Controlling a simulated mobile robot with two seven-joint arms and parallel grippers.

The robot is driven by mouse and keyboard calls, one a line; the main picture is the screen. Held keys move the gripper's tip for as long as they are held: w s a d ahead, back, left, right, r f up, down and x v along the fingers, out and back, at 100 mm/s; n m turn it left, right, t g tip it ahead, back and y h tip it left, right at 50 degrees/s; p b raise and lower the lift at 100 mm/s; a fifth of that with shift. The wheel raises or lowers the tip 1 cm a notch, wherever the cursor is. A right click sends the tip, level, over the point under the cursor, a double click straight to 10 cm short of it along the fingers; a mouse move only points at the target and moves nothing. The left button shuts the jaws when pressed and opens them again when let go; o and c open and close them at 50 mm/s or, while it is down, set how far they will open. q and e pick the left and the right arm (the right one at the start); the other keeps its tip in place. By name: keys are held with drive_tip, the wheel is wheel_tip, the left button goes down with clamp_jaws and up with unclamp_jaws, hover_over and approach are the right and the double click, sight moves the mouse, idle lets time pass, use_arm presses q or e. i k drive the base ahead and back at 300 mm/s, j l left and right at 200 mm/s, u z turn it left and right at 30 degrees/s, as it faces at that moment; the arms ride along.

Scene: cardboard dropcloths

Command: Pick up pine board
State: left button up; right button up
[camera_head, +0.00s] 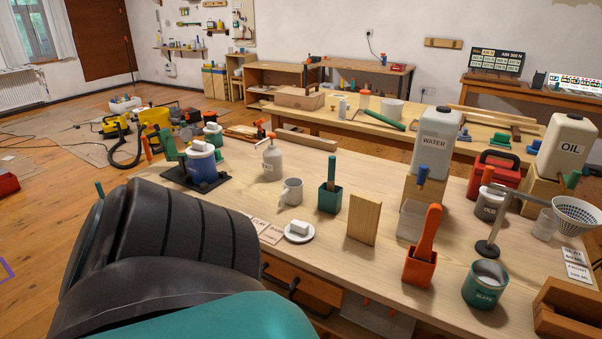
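A flat, pale wooden board (363,220), which looks like the pine board, stands upright on the near workbench (335,266), around the middle of the picture. It is apart from the things beside it, and no gripper touches it. A large dark, ribbed link of my own arm fills the lower left, with a teal part below it. Neither of my grippers shows.
A green box with a handle (330,196) and a small plate (299,232) lie left of the board. An orange holder (420,264) and the water container (436,141) stand to its right. A grey mug (292,191) is further left.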

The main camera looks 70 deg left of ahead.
sight(364, 211)
drive_tip(key=u, duration=1.7)
